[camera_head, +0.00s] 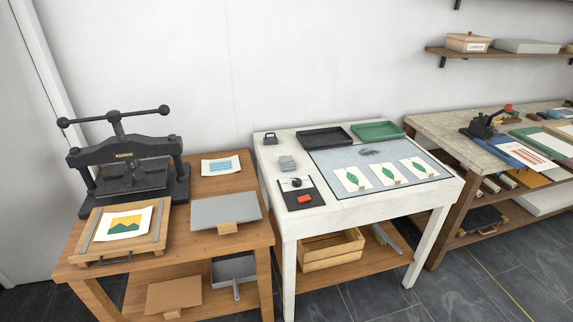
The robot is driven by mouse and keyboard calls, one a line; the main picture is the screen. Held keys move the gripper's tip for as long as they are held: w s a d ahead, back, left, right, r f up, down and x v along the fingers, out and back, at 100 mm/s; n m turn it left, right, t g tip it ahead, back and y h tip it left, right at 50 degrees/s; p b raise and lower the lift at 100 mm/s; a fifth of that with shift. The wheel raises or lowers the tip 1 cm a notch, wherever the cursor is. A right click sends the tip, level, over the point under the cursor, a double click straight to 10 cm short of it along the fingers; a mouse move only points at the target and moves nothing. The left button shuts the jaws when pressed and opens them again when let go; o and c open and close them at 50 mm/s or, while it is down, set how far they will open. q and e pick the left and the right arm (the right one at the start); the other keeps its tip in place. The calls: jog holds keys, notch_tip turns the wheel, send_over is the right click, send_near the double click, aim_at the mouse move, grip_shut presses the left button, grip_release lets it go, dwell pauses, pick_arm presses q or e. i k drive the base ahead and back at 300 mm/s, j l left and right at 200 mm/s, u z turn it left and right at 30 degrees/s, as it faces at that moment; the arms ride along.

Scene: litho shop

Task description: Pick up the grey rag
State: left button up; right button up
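A small light grey item (287,163), which looks like a folded rag, lies on the white table (268,182) toward its left side. It sits just behind a dark tray-like board and in front of a small dark block. A darker grey flat patch (370,152) lies on the grey glass slab to the right; I cannot tell whether it is cloth or a smear of ink. Neither of my grippers is in view.
A dark board (312,203) with a red block sits in front of the grey item. Black (325,139) and green (378,131) trays stand at the back. Prints lie on the slab (345,188). A wooden table with a press (123,160) stands left, a workbench right.

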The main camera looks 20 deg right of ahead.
aim_at(288, 163)
jog(key=i+l+u, duration=0.2)
jog(key=i, duration=0.3)
jog(key=i+l+u, duration=0.2)
jog(key=i, duration=0.3)
jog(key=i+l+u, duration=0.2)
jog(key=i, duration=0.3)
jog(key=l, duration=0.1)
